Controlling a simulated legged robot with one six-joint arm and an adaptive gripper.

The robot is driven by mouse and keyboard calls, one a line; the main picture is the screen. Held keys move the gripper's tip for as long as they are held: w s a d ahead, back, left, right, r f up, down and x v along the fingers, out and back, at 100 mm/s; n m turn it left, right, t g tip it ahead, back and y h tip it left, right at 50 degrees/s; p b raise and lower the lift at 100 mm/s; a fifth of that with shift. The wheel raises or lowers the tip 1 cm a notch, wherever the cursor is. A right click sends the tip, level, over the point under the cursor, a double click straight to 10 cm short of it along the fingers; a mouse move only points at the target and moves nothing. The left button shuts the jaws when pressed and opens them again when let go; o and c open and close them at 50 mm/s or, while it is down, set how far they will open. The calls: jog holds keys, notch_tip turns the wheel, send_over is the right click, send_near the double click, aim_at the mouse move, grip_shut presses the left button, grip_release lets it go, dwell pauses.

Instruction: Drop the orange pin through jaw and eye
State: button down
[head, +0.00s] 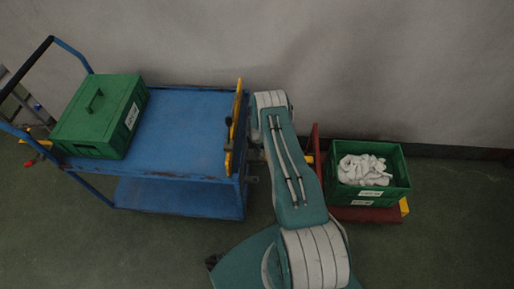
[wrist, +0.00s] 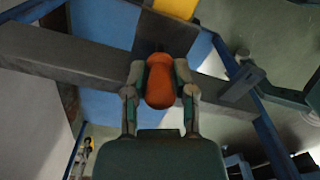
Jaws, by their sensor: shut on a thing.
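The orange pin (wrist: 160,85) is between the two fingers of my gripper (wrist: 160,78) in the wrist view. The fingers are closed on it from both sides. A dark grey bar (wrist: 75,60) crosses behind the pin, and a dark part lies just beyond the pin's far end. I cannot tell which parts are the jaw and the eye, nor whether the pin is in them. In the head view my arm hides the pin, my gripper and most of the gap between the blue cart (head: 195,125) and the red trailer (head: 365,214).
A lidded green box (head: 95,115) stands on the cart's left side. A yellow board (head: 235,130) stands upright at its right end. A green crate (head: 408,183) with white socks (head: 363,170) sits on the trailer. Open floor (head: 460,230) lies at the right.

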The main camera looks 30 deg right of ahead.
jog(key=shift+f, duration=1.15)
jog(key=shift+c, duration=1.8)
grip_release()
notch_tip(320, 180, up, 12)
jog(key=shift+f, duration=0.1)
